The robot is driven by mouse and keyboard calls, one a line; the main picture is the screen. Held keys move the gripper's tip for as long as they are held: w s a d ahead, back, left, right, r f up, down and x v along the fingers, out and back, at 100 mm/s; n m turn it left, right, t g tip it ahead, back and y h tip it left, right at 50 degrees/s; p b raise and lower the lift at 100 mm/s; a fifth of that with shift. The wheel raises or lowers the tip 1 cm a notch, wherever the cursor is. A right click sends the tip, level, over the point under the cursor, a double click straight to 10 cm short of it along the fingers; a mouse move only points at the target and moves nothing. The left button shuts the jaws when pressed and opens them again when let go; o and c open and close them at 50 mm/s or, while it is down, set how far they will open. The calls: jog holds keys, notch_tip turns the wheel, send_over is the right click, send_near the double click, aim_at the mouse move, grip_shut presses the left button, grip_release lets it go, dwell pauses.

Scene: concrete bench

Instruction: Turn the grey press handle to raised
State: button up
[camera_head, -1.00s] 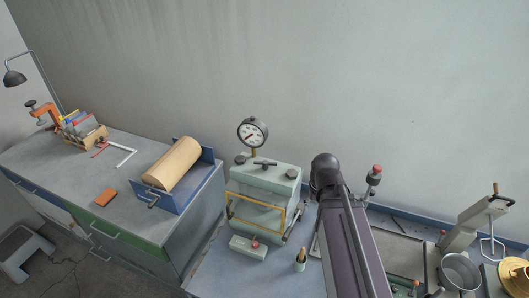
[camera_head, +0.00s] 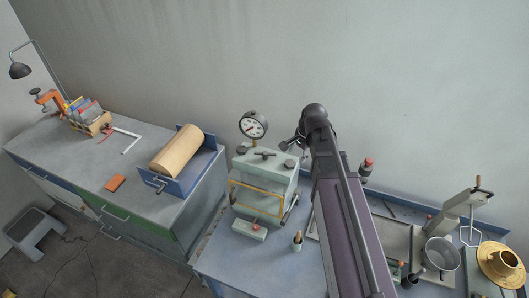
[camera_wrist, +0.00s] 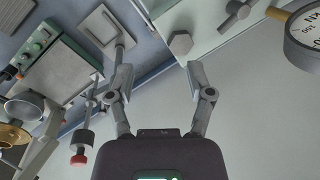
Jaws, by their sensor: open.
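The pale grey-green press (camera_head: 263,180) stands on the blue-grey bench, with a dark T-handle (camera_head: 265,153) on top and a yellow-edged front. A thin bar (camera_head: 289,211) shows low on its right side; I cannot tell whether this is the handle named. My gripper (camera_head: 297,149) is beside the press's upper right, partly hidden behind my arm. In the wrist view my gripper (camera_wrist: 158,68) is open, with nothing between its fingers. That view also shows the press top (camera_wrist: 205,22), with a hexagonal knob (camera_wrist: 181,42) ahead of the fingers.
A round gauge (camera_head: 253,125) rises behind the press. A red-knobbed post (camera_head: 367,164) stands right of my arm. Farther right are a grey column stand (camera_head: 456,212), a metal pot (camera_head: 441,254) and a brass piece (camera_head: 503,262). A blue roller tray (camera_head: 203,170) is at left.

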aim_at(265, 152)
jog(key=w+a+r+m+y, duration=0.1)
jog(key=w+a+m+y, duration=0.1)
jog(key=w+a+m, duration=0.4)
jog(key=shift+w+m, duration=1.9)
jog(key=shift+m, duration=0.6)
jog(key=shift+a+f, duration=0.1)
jog(key=shift+f, duration=0.1)
jog(key=b+x, duration=1.2)
jog(key=x, duration=0.1)
jog(key=shift+w+a+f+b, duration=0.1)
jog(key=shift+b, duration=0.25)
grip_shut()
